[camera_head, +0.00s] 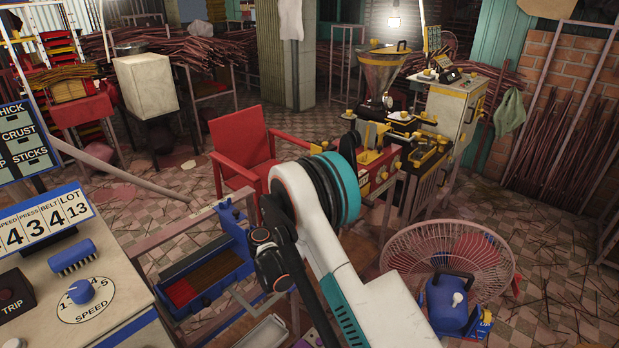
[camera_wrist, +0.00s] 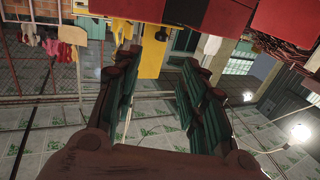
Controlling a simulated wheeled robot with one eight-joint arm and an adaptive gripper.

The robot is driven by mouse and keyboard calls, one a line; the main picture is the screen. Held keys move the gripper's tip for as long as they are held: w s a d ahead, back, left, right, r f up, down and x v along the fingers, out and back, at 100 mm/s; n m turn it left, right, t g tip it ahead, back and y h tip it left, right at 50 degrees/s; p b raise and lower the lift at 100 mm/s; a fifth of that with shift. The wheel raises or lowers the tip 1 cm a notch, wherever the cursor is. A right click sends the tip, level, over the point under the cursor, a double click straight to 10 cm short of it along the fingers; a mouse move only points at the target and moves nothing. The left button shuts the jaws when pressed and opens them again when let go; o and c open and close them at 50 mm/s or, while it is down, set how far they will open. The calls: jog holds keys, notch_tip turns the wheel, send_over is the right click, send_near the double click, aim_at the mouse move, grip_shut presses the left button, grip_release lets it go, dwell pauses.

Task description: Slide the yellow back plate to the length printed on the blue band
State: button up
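I cannot single out the yellow back plate or a printed length on a blue band. A blue trough (camera_head: 215,292) at the left of centre in the head view holds a dark brown layer and a red block (camera_head: 181,292). Yellow parts show on the red and black machine (camera_head: 385,165) behind my arm. My gripper (camera_wrist: 160,62) is open and empty in the wrist view, its two green-padded fingers wide apart. A yellow panel (camera_wrist: 150,50) and red surfaces (camera_wrist: 225,14) lie beyond the fingers. In the head view my arm hides part of the trough's surroundings, and I cannot make out the fingers.
A control desk (camera_head: 40,300) with a blue speed knob (camera_head: 81,292) and number cards stands at front left. A red chair (camera_head: 240,145) is behind the trough. A fan (camera_head: 455,250) and a blue motor-like unit (camera_head: 450,305) are at right. Tiled floor at far right is partly clear.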

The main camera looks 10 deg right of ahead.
jog(key=b+x, duration=0.4)
jog(key=x, duration=0.8)
jog(key=shift+w+f, duration=0.2)
jog(key=shift+w, duration=0.15)
jog(key=shift+w+d+r, duration=0.1)
jog(key=shift+w+d, duration=0.25)
jog(key=shift+w, duration=0.15)
grip_shut()
